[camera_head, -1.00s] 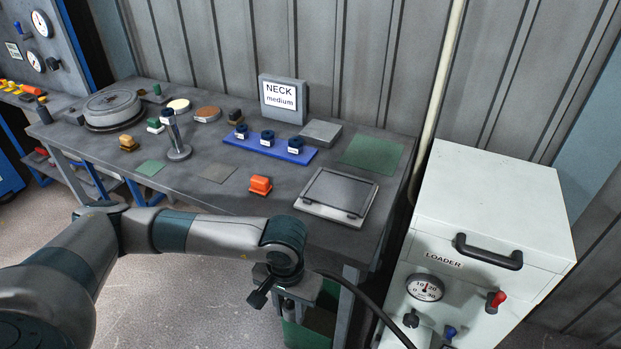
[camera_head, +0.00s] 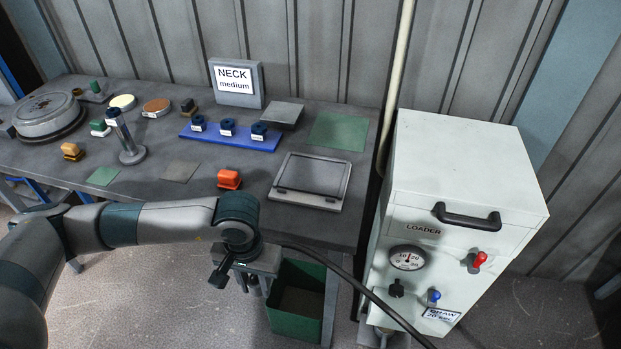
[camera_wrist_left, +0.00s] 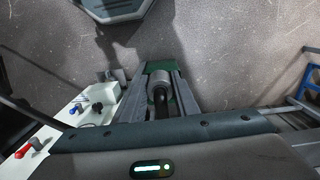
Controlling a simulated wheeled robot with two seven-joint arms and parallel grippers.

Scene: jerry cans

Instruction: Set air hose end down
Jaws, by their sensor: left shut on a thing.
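My left gripper (camera_head: 254,282) hangs pointing down in front of the bench's near edge, and my wrist hides most of its fingers in the head view. In the left wrist view the gripper (camera_wrist_left: 160,84) is shut on the air hose end, a grey metal cylinder (camera_wrist_left: 158,88) with a dark part behind it. The black air hose (camera_head: 352,287) runs from beside my wrist down to the right, in front of the loader, and leaves the picture at the bottom. My right gripper is in neither view.
A green bin (camera_head: 296,318) stands on the floor just right of my gripper. The white loader cabinet (camera_head: 462,180), with gauge and knobs, stands further right. The grey bench (camera_head: 215,195) behind holds a flat framed plate (camera_head: 312,178), an orange block (camera_head: 229,179) and a blue rack (camera_head: 218,140).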

